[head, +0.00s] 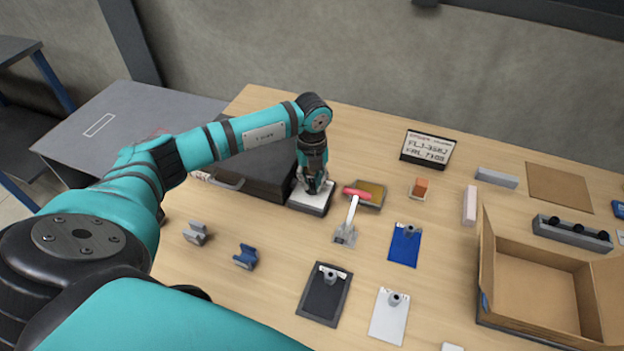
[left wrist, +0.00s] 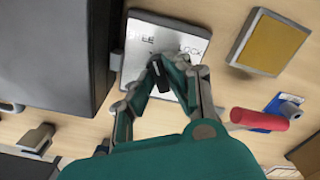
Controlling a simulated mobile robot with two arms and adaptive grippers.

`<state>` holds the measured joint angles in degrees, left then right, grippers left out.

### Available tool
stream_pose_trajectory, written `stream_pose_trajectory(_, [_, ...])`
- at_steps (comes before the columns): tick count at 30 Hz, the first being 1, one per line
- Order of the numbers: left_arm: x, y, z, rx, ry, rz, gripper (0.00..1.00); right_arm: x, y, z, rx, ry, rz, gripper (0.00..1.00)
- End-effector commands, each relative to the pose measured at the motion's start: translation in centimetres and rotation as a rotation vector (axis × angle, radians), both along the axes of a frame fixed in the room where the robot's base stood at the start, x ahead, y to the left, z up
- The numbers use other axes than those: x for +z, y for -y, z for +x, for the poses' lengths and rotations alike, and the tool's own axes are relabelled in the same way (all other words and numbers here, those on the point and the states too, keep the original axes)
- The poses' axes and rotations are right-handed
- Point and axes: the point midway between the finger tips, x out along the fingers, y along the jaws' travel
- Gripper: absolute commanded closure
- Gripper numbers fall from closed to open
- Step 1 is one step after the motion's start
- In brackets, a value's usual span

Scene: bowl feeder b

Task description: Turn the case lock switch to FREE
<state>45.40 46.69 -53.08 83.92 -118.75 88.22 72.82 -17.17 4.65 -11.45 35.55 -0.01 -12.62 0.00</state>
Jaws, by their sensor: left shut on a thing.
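The case lock switch is a light plate (head: 310,197) on a dark base beside the black case (head: 258,172). In the left wrist view its plate (left wrist: 158,38) carries lettering that reads as FREE at the left, partly hidden, and LOCK at the right. My left gripper (head: 317,187) points down at the plate. In the left wrist view its fingertips (left wrist: 168,68) are closed together around the dark switch knob (left wrist: 163,82), which the fingers partly hide. I cannot tell exactly which way the knob points. My right gripper is not in view.
Grey and blue holders (head: 246,256) stand in front. An open cardboard box (head: 532,285) is at the right, and a sign (head: 427,149) stands behind.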

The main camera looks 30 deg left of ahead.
Motion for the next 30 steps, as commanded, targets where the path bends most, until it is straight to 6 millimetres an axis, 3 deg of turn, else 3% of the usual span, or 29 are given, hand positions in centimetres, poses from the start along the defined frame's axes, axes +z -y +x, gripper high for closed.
stream_pose_trajectory(12, [0.15, -0.04, 0.13, 0.216, 0.004, 0.0, 1.0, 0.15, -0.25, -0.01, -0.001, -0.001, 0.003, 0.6])
stream_pose_trajectory(30, [0.15, -0.06, 0.13, 0.256, 0.004, 0.0, 1.0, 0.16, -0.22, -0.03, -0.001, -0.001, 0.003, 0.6])
